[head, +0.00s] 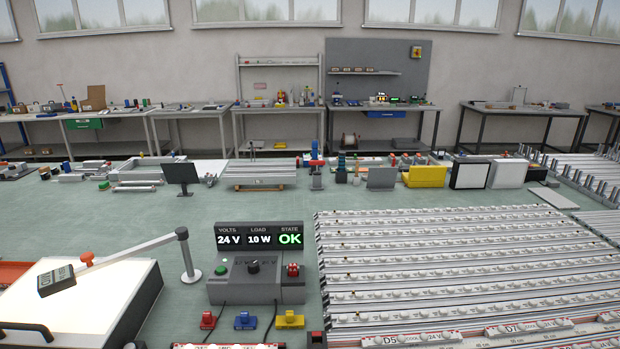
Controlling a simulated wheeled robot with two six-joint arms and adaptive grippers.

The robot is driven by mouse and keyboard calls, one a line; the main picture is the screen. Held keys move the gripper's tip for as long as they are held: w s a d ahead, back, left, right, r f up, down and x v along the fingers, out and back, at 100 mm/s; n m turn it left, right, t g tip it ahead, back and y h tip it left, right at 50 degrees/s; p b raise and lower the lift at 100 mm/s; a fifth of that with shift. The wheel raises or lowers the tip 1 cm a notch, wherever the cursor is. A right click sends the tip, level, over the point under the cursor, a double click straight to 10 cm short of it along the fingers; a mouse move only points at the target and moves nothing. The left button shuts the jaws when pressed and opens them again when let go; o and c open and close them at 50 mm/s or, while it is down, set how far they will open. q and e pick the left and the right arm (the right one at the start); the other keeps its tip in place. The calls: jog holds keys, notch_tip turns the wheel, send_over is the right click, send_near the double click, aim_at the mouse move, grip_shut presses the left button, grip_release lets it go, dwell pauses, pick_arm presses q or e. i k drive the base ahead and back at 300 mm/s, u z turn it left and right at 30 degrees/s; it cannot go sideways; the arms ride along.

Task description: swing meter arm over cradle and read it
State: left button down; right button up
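The meter arm (135,250) is a grey bar on an upright post (188,258) with a round foot on the bench. It reaches left and slopes down from the post top. An orange knob (87,257) sits near its far end. The dark meter head (56,281) at that end has a small display, too small and tilted to read. It appears over the left part of a glowing white panel (105,300) with dark sides, at the lower left. I cannot tell whether this panel is the cradle. Neither of my grippers shows in the head view.
Rows of LED strips (460,260) fill the right. Green bench surface shows between.

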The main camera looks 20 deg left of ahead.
aim_at(49, 283)
jog(key=u, duration=1.7)
jog(key=k, duration=0.5)
jog(key=u, duration=1.15)
jog(key=i, duration=0.95)
jog(key=z, duration=1.45)
